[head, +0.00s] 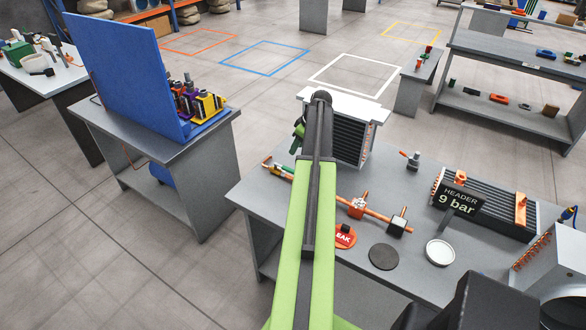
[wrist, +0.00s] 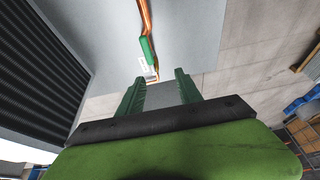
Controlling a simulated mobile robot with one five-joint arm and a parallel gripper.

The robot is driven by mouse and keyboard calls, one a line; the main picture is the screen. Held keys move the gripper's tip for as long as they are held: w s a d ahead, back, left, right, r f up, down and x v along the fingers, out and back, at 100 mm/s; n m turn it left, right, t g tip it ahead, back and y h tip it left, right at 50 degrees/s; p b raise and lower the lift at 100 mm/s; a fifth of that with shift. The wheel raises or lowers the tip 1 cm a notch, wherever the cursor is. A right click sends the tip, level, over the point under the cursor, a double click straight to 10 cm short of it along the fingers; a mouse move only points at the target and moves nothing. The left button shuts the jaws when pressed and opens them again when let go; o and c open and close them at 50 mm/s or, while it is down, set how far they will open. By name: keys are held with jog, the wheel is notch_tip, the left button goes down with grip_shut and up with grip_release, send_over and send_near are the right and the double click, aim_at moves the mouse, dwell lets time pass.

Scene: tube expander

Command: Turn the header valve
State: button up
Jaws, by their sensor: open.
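A copper header pipe (head: 326,194) lies across the bench. Its left end carries a green part (head: 286,176), which looks like a valve handle. In the wrist view this green part (wrist: 148,50) lies along the copper pipe (wrist: 145,15), with a white tag-like patch and a brass end (wrist: 153,78) below it. My gripper (wrist: 158,92) is open, its two green fingers apart with nothing held between them. In the wrist view the green part shows beyond the fingertips. In the head view my arm hides most of the gripper (head: 298,135).
A finned radiator block (head: 350,135) stands close beside my gripper. The bench (head: 330,255) also holds a small valve (head: 411,160), a "HEADER 9 bar" sign (head: 459,200), a red tag (head: 345,237), a black disc (head: 383,256) and a white-rimmed dish (head: 440,252). Open floor lies left.

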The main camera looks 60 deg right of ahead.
aim_at(292, 169)
jog(key=s+d, duration=0.3)
jog(key=b+x, duration=1.6)
jog(key=x, duration=0.1)
jog(key=shift+w+d+f, duration=0.1)
jog(key=shift+w+f, duration=0.05)
jog(key=shift+w, duration=0.05)
jog(key=shift+c, duration=0.4)
grip_shut()
